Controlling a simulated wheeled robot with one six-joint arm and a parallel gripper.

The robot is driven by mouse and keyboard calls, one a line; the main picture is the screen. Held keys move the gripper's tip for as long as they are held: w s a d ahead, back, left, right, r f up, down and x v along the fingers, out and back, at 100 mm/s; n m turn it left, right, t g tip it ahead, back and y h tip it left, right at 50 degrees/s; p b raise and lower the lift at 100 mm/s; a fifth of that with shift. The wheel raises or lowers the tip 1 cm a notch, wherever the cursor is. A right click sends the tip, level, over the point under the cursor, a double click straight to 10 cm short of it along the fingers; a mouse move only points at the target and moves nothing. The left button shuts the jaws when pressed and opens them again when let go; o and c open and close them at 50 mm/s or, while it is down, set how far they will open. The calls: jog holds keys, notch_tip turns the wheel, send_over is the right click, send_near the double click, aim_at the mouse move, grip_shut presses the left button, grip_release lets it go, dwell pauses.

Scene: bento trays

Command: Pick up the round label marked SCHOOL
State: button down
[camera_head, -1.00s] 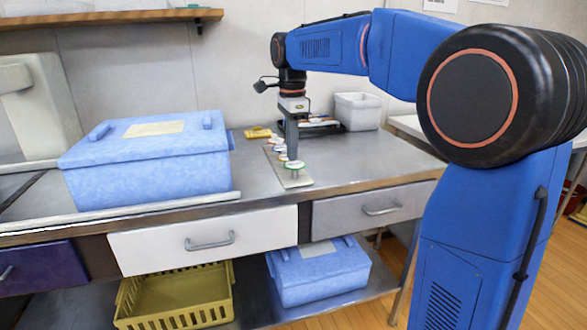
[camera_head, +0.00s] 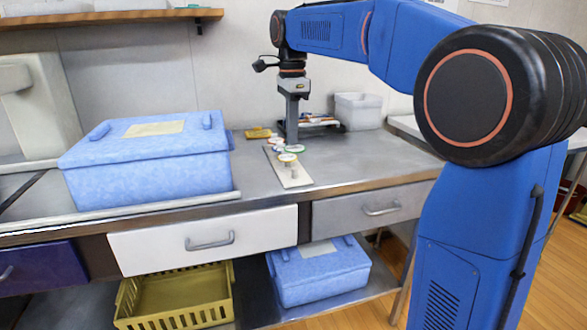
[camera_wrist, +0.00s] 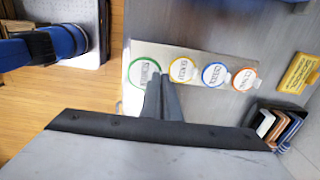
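Several round labels with coloured rings stand in a row on a pale board (camera_head: 296,183) on the counter. In the wrist view they are green-ringed (camera_wrist: 137,70), yellow-ringed (camera_wrist: 183,68), blue-ringed (camera_wrist: 214,74) and orange-ringed (camera_wrist: 245,79). Their print is too small to read surely, so I cannot confirm which says SCHOOL. My gripper (camera_head: 291,141) points down, its fingers together at the edge of the green-ringed label, which it appears to hold above the board. The fingers (camera_wrist: 155,80) cover part of that label in the wrist view.
A large blue lidded box (camera_head: 150,175) stands left of the board. A yellow block (camera_head: 257,133), a dark tray (camera_wrist: 274,128) of upright items and a white bin (camera_head: 358,110) are behind. The counter right of the board is clear.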

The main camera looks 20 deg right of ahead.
jog(key=shift+r, duration=0.2)
dwell(0.3)
jog(key=shift+r, duration=1.4)
